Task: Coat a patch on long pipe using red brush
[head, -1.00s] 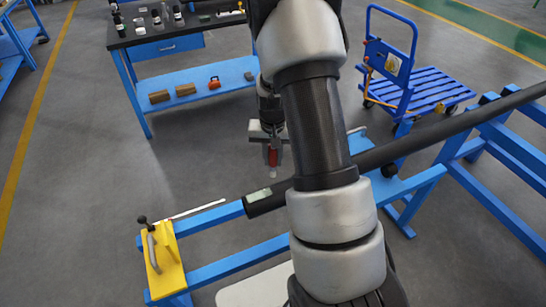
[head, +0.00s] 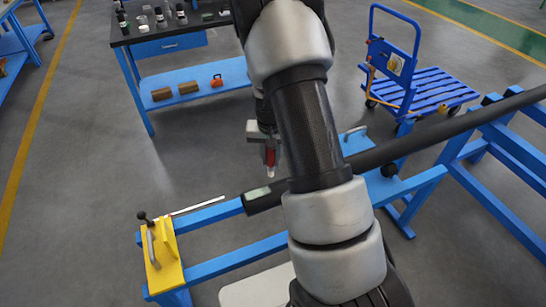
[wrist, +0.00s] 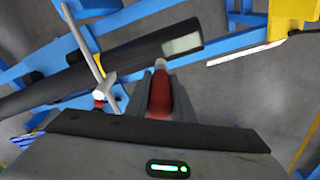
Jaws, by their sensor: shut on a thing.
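My gripper (head: 270,157) is shut on the red brush (head: 271,158). In the wrist view the red brush (wrist: 160,95) sits between the fingers of my gripper (wrist: 161,92), its pale tip pointing at the pipe. The long dark pipe (head: 430,135) lies across the blue stand, its near end at the left. A pale patch (head: 258,193) marks the pipe close to that end; it also shows in the wrist view (wrist: 182,44). The brush tip appears close to the pipe beside the patch; I cannot tell whether it touches. My arm hides part of the pipe in the head view.
A yellow clamp block (head: 163,258) with a dark knob stands on the blue stand (head: 235,263) at the left. A thin white rod (head: 198,206) lies near it. A workbench (head: 180,32) with bottles and a blue cart (head: 410,75) stand behind on open floor.

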